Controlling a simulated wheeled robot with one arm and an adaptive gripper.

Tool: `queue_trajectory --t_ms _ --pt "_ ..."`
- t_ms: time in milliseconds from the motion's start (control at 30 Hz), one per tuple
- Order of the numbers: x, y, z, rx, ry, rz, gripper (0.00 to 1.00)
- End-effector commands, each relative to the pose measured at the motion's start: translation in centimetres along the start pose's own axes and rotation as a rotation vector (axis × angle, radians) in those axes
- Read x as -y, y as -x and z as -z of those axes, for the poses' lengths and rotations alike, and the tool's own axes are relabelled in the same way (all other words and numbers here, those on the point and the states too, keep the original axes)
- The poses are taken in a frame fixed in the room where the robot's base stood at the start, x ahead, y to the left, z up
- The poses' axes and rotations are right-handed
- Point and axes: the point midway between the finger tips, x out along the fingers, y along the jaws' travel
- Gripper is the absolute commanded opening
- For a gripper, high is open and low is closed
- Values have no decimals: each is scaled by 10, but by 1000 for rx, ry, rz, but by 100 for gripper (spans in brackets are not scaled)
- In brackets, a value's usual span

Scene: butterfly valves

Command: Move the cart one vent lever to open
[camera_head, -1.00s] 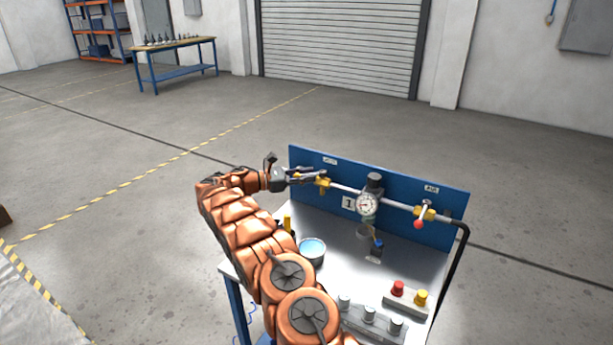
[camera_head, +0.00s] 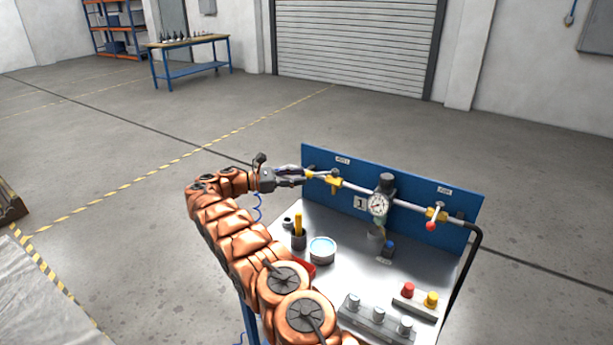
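The cart (camera_head: 325,213) carries a blue back panel (camera_head: 400,200) with a "1" plate (camera_head: 360,203). A yellow valve (camera_head: 333,182) is on the pipe's left part. Another yellow valve (camera_head: 436,214) is on the right, with a red-ended lever (camera_head: 431,226) hanging down. The two small labels above them are too small to read, so I cannot tell which is the vent. My gripper (camera_head: 303,176) is at the panel's left end, left of the left valve; its finger gap and any contact are unclear.
On the cart top are a tub of blue liquid (camera_head: 321,250), a cup with a yellow item (camera_head: 299,237), and red (camera_head: 408,290) and yellow (camera_head: 432,298) knobs. A black bent rail (camera_head: 468,262) edges the right side. Open floor surrounds the cart.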

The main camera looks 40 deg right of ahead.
Motion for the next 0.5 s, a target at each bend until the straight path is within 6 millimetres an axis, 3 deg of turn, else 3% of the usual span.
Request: queue_trajectory --t_ms 400,500 --pt "0 7 0 0 0 -1 36" --pt "0 7 -1 -1 -1 -1 27"
